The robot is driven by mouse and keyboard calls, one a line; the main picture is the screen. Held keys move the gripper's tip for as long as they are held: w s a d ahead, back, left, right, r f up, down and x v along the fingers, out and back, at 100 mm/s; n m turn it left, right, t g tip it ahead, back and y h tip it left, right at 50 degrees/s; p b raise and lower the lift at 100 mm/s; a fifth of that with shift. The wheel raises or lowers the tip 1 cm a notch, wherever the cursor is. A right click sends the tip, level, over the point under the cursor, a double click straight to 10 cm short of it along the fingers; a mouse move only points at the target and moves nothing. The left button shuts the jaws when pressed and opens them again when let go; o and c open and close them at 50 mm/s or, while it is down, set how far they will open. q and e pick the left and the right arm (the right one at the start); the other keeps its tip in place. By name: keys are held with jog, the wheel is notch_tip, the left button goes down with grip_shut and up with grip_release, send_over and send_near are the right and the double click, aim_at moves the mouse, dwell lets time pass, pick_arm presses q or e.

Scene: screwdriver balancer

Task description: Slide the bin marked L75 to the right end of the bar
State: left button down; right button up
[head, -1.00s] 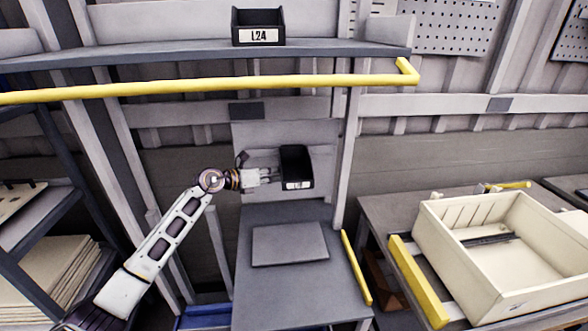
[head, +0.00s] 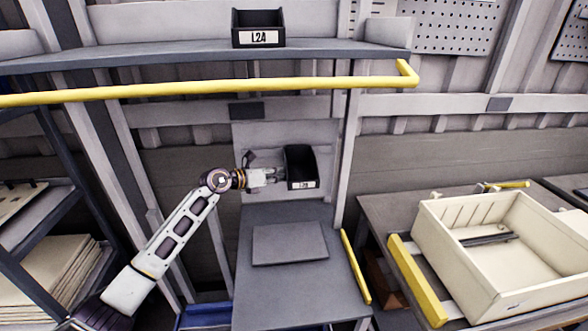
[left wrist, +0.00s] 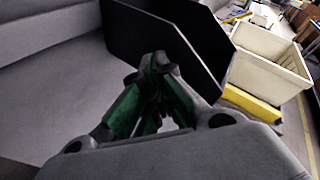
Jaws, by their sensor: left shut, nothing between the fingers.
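A small black bin (head: 300,163) sits against a pale wall panel (head: 285,132), with a white label too small to read surely. My left gripper (head: 280,174) is shut and empty at the bin's left side; its fingertips appear to touch or nearly touch it. In the left wrist view the shut green fingers (left wrist: 155,70) point at the dark bin wall (left wrist: 165,35), which fills the top middle. The bar that carries the bin is not clearly visible behind it. My right gripper is out of view.
Another black bin marked L24 (head: 258,28) stands on the shelf above, behind a yellow rail (head: 200,87). A grey table (head: 285,290) with a flat plate lies below. A cream crate (head: 500,285) stands at right. A narrow strip of panel is free right of the bin.

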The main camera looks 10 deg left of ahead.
aim_at(293, 179)
pick_arm(q)
jog(key=shift+w+d+p, duration=0.25)
jog(key=shift+d+p, duration=0.15)
jog(key=shift+d, duration=0.6)
jog(key=shift+w+d+p, duration=0.2)
jog(key=shift+d+p, duration=0.1)
jog(key=shift+d, duration=0.4)
jog(key=shift+w+d+p, duration=0.2)
jog(key=shift+d+p, duration=0.05)
jog(key=shift+d, duration=0.45)
dwell(0.3)
jog(key=shift+s+a+p, duration=0.5)
jog(key=shift+s+p, duration=0.05)
jog(key=shift+s, duration=0.35)
jog(key=shift+s+a, duration=0.3)
jog(key=shift+s, duration=0.2)
jog(key=shift+s+a, duration=0.25)
jog(key=shift+s, duration=0.2)
